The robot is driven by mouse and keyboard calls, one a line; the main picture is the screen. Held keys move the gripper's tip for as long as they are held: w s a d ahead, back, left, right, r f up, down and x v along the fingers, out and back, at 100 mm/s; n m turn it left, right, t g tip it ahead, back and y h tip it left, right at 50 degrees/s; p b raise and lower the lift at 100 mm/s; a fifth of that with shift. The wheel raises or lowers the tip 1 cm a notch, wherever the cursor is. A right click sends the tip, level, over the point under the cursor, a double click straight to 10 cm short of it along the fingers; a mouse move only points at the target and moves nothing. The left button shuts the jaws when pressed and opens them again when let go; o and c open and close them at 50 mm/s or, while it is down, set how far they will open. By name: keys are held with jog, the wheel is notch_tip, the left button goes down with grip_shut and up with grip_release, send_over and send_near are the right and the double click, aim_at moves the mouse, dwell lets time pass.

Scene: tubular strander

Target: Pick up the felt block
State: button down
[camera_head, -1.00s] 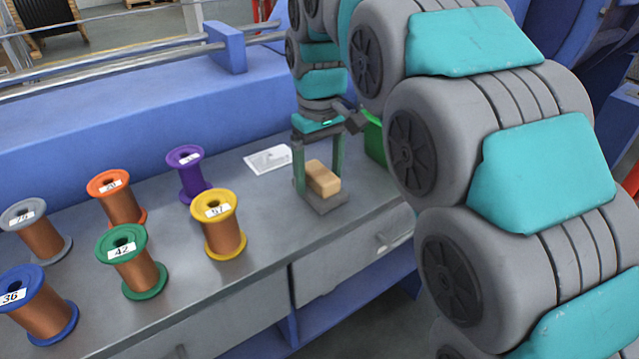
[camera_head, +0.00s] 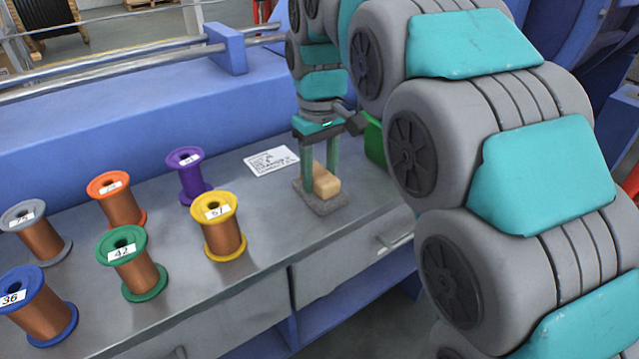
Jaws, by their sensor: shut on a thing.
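The felt block (camera_head: 327,187) shows as a tan upper part on a wider, rough grey base, at the right of the grey bench top. My gripper (camera_head: 319,177) points down over it. Its two green fingers are shut on the tan part, one at each side. The grey base appears to rest on the bench; I see no clear gap beneath it. The fingers hide part of the block's far side.
Several copper wire spools stand left of the block; the yellow one (camera_head: 221,236) and purple one (camera_head: 188,177) are nearest. A white printed card (camera_head: 271,161) lies just left of my gripper. A green object (camera_head: 375,142) stands behind right. Bare bench lies in front.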

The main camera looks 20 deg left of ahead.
aim_at(319, 174)
jog(key=shift+r, duration=0.2)
jog(key=shift+r, duration=1.2)
jog(key=shift+s+r, duration=0.15)
jog(key=shift+r, duration=0.25)
jog(key=s+d+b, duration=0.1)
jog(key=s+d, duration=0.1)
jog(key=s, duration=0.5)
jog(key=s+d+r+b, duration=0.1)
jog(key=s+d, duration=0.1)
jog(key=s, duration=0.6)
jog(key=shift+s+r, duration=0.15)
jog(key=shift+r, duration=0.1)
jog(key=c, duration=0.8)
grip_release()
jog(key=shift+c, duration=0.2)
jog(key=c, duration=0.7)
